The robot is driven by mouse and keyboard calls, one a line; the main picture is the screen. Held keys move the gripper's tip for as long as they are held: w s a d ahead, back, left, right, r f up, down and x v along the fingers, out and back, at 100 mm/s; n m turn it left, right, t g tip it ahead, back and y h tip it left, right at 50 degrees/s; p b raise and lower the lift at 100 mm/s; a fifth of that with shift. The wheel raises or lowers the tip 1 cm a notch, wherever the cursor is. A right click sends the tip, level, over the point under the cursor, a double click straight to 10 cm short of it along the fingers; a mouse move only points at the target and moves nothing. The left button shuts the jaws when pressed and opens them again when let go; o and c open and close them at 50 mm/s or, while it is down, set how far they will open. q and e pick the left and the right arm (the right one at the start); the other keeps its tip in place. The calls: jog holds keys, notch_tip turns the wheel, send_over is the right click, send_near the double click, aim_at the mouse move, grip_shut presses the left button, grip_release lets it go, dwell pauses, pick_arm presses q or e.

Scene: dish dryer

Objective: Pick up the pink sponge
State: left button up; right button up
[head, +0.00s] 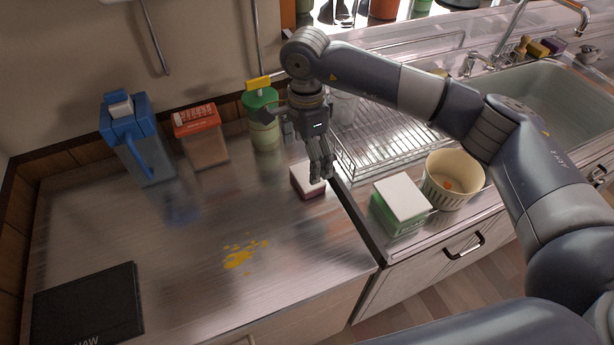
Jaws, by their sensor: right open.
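The pink sponge (306,187) is a small block with a white top and a dark pink side. It lies on the steel counter near its right edge, beside the drying rack. My right gripper (321,176) points down right at the sponge, with its fingers over the sponge's right side and hiding part of it. The fingers are open; whether they touch the sponge I cannot tell. My left gripper is not in view.
A green-and-white block (402,204) and a cream basket (452,181) stand right of the sponge. A wire drying rack (392,140) lies behind. A green bottle (263,126), red-lidded container (203,140) and blue pitcher (138,145) stand along the wall. Yellow spots (241,255) mark the open counter.

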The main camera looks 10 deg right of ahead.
aim_at(307, 175)
notch_tip(307, 175, down, 2)
jog(key=f, duration=0.2)
jog(key=f+p, duration=0.1)
jog(key=f, duration=0.2)
jog(key=shift+w+d+f+p, duration=0.15)
jog(key=shift+w+f+p, duration=0.1)
jog(key=shift+f+p, duration=0.1)
jog(key=shift+r, duration=0.1)
jog(key=shift+c, duration=0.5)
jog(key=c, duration=0.9)
